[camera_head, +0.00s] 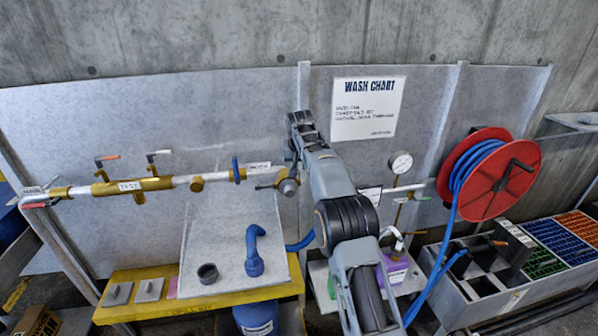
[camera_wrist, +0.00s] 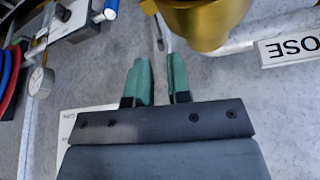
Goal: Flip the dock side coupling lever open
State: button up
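In the wrist view, my gripper's (camera_wrist: 160,75) two green fingers are apart with an empty gap between them. A thin grey lever (camera_wrist: 158,32) lies just beyond the fingertips, beside a brass coupling (camera_wrist: 205,22); it does not appear to be between the fingers. In the head view, the brass coupling (camera_head: 288,187) is at the right end of the horizontal pipe, close to my arm; my fingers cannot be made out there. Another coupling with red-tipped levers (camera_head: 38,203) is at the pipe's far left end. I cannot read which one is the dock side.
A gauge (camera_head: 400,162) and red hose reel (camera_head: 490,175) stand to the right. A yellow bench (camera_head: 140,311) is below. A grey panel backs the pipe.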

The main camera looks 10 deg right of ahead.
jog(key=shift+p+x, duration=0.3)
jog(key=shift+x, duration=1.85)
grip_shut()
